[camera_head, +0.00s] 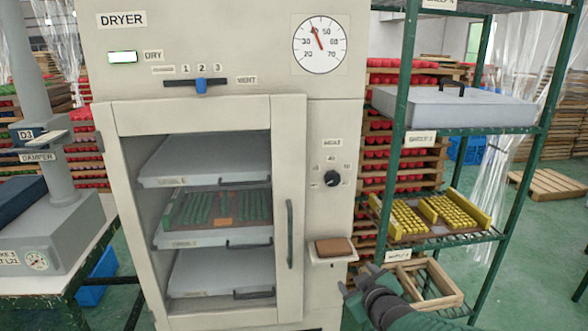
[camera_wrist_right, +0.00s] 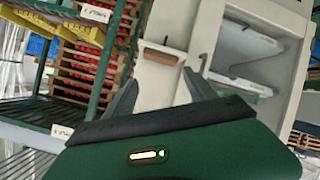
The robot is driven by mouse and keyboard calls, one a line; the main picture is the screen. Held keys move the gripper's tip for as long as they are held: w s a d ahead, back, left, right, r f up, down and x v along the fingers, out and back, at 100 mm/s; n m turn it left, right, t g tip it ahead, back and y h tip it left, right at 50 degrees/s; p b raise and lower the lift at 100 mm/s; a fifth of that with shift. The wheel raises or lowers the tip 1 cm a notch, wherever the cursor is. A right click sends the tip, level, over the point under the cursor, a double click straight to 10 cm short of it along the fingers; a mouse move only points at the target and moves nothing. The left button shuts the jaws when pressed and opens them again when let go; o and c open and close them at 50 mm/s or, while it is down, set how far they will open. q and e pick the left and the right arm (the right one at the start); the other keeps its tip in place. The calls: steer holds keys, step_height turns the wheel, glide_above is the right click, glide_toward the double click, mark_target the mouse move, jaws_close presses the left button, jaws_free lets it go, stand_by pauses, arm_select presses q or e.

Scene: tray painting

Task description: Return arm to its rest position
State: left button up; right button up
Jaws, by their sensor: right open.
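My right arm comes in from the lower right in the head view. Its gripper (camera_head: 362,278) is in front of the dryer's lower right side, just below a small ledge (camera_head: 332,261) that carries a brown block (camera_head: 333,246). In the right wrist view the two dark fingers of the gripper (camera_wrist_right: 162,92) stand apart with nothing between them. The brown block (camera_wrist_right: 160,57) shows beyond them, apart from the fingers. My left gripper is not in view.
The dryer (camera_head: 225,105) has grey trays inside, the middle one (camera_head: 215,237) holding green pieces. A green rack (camera_head: 403,110) at right holds trays with yellow pieces (camera_head: 435,215) and a wooden frame (camera_head: 438,285) low down. A grey machine (camera_head: 50,240) stands at left.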

steer(key=s+f+m+g, duration=0.25)
steer(key=s+f, duration=0.35)
steer(key=s, duration=0.3)
steer(key=s+f+m+g, duration=0.2)
steer(key=s+f+g, duration=0.3)
steer(key=s, duration=0.4)
steer(key=s+f+m+g, duration=0.2)
steer(key=s+f+g, duration=0.1)
steer(key=s+f, duration=0.5)
steer(key=w+p+v, duration=0.3)
steer(key=p+v, duration=1.1)
steer(key=v, duration=0.1)
steer(key=shift+s+a+r, duration=0.2)
steer(key=shift+s+r, duration=0.2)
steer(key=shift+r, duration=0.05)
